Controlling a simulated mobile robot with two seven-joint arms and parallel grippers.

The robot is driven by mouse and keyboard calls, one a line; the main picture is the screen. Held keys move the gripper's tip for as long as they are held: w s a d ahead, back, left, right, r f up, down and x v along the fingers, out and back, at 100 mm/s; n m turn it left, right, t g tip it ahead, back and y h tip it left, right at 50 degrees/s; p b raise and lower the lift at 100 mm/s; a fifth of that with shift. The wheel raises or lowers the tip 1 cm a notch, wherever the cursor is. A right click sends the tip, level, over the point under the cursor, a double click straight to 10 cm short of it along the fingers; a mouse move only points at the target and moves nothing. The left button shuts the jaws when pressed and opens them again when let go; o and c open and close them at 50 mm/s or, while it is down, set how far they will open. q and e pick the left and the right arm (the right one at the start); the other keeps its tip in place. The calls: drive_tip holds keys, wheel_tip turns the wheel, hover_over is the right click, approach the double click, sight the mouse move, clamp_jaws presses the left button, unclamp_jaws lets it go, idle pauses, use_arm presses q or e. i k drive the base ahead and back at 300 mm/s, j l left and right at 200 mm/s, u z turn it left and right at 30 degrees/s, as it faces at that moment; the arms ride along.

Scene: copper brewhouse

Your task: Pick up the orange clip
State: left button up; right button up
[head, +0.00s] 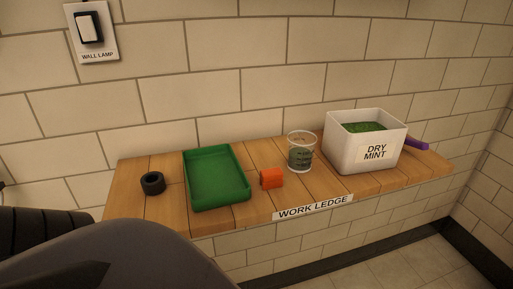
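A small orange clip (271,178) lies on the wooden work ledge (263,153), just right of a green tray and near the ledge's front edge. It looks like a small block and stands apart from the tray. Neither of my grippers shows in the head view. A dark rounded part of my own body fills the lower left corner and hides what is behind it.
The green tray (217,178) is empty. A black ring (152,183) lies left of it. A clear measuring cup (301,152) and a white bin labelled DRY MINT (364,142) stand to the right. A purple handle (416,144) shows beside the bin. A tiled wall backs the ledge.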

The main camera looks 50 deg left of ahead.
sight(271, 178)
drive_tip(key=u, duration=1.4)
